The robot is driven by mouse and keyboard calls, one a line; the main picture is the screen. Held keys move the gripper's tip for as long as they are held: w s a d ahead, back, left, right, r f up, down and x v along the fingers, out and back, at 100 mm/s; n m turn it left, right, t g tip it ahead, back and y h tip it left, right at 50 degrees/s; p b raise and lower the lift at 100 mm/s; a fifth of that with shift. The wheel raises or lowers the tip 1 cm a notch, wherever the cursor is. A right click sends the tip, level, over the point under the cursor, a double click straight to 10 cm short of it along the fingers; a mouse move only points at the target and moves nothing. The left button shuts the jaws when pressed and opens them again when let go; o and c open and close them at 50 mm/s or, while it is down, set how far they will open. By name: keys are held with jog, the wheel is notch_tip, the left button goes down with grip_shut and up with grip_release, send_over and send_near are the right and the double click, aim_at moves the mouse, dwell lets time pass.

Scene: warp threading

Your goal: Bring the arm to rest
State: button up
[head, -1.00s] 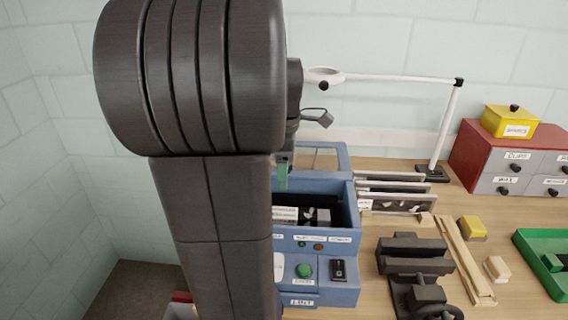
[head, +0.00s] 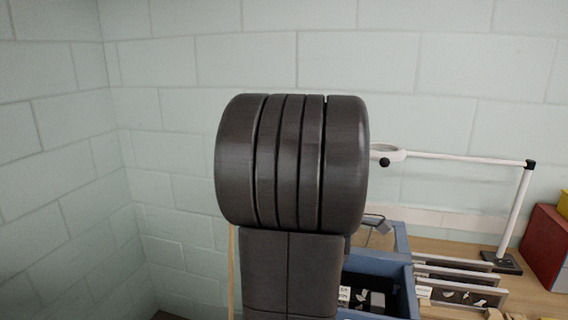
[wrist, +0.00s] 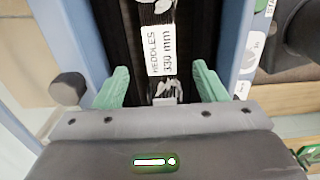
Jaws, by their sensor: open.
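My gripper (wrist: 162,90) shows in the wrist view with its two green fingers spread apart. No object is held between the fingers. Beyond them lies the dark inside of a blue box, with a white label reading "HEDDLES 330 mm" (wrist: 162,50). In the head view my own dark arm fills the middle and hides the gripper. The blue box (head: 402,272) shows in part to the right of the arm.
A white lamp arm with a ring (head: 388,153) runs to a post (head: 516,210) on a dark base. Several framed racks (head: 460,285) stand on the wooden table beside the blue box. A red cabinet (head: 548,245) is at the right edge. Block walls surround the left and back.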

notch_tip(320, 180, down, 7)
jog(key=shift+r, duration=0.3)
dwell(0.5)
